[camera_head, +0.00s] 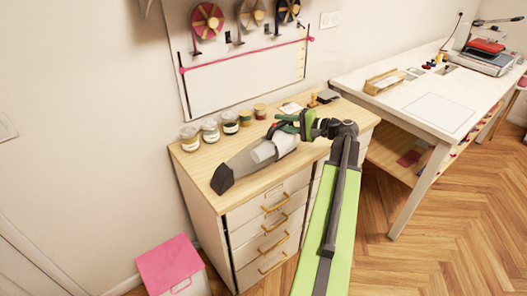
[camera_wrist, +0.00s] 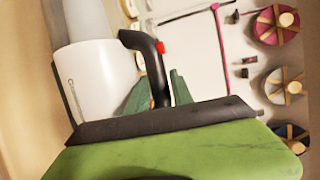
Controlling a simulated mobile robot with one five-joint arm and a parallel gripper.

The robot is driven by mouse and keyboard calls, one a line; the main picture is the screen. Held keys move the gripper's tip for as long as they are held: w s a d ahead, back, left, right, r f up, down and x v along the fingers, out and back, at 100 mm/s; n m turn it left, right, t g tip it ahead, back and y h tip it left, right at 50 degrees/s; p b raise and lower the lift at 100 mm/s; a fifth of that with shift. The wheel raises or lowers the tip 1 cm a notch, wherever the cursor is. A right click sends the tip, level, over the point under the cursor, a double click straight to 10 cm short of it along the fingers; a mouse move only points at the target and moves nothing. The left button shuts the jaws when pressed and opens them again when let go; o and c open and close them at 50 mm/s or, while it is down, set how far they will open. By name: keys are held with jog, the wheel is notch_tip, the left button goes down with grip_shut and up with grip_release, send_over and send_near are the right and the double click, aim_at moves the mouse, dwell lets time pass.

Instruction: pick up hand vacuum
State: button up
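The hand vacuum (camera_head: 262,153) lies on the wooden top of a drawer cabinet, its dark nozzle at the front left edge. In the wrist view its white body (camera_wrist: 103,80) and black handle (camera_wrist: 154,62) with a red button fill the upper left. My gripper (camera_head: 300,124) is at the vacuum's rear end. In the wrist view my gripper's green fingers (camera_wrist: 161,88) stand on both sides of the handle, close against it. The lower part of the handle is hidden behind my gripper's dark edge. No clear gap shows between the vacuum and the cabinet top.
Several small jars (camera_head: 210,130) stand along the back of the cabinet top (camera_head: 205,160). A white worktable (camera_head: 405,105) stands at right, and a pink-lidded bin (camera_head: 168,265) is on the floor at left.

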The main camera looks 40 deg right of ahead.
jog(key=shift+s+d, duration=0.15)
jog(key=shift+d, duration=0.1)
grip_shut()
jog(key=shift+d+r, duration=0.1)
dwell(0.9)
